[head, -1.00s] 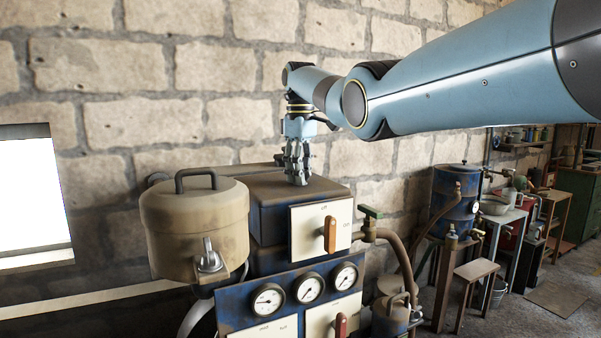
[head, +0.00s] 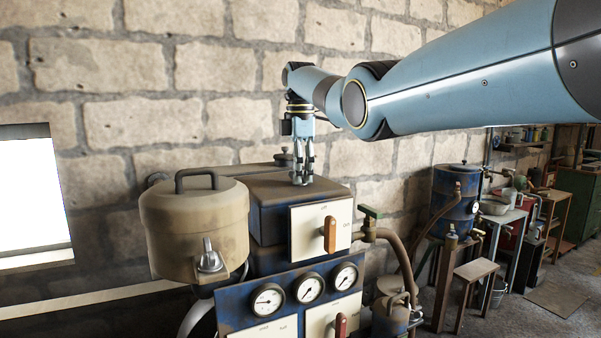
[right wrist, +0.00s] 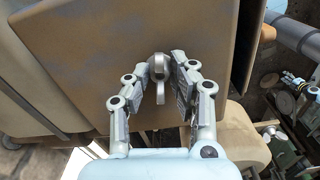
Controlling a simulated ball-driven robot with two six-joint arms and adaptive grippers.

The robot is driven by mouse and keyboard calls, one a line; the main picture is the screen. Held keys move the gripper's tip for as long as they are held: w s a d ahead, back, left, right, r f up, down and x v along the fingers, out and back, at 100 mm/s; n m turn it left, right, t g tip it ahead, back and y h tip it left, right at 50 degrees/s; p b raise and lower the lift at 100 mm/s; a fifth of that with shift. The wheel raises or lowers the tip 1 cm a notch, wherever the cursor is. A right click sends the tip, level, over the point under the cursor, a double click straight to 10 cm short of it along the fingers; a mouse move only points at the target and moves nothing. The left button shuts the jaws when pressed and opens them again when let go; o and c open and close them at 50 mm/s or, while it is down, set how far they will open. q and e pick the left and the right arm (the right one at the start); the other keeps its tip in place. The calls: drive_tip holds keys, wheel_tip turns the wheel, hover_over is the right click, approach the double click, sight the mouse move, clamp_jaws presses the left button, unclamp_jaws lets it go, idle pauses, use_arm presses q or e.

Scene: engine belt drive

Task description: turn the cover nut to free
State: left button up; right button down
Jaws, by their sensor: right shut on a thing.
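The cover nut (right wrist: 158,68) is a small grey metal piece with a rounded head and a wing, on the brown top of the cover (right wrist: 100,30) in the right wrist view. The cover also shows in the head view as a boxy brown housing (head: 265,195). My right gripper (head: 301,180) points straight down at the top of this housing. In the right wrist view its two fingers (right wrist: 162,76) are closed in on both sides of the nut. In the head view the fingers hide the nut. My left gripper is in neither view.
A beige round tank (head: 190,225) with a top handle stands left of the housing. A panel with an orange lever (head: 330,234) is on its front, with gauges (head: 309,288) below. A stone wall stands behind.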

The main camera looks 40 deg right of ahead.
drive_tip(key=shift+n, duration=0.9)
drive_tip(key=c, duration=1.1)
unclamp_jaws()
drive_tip(key=shift+c, duration=0.2)
wheel_tip(320, 180, up, 12)
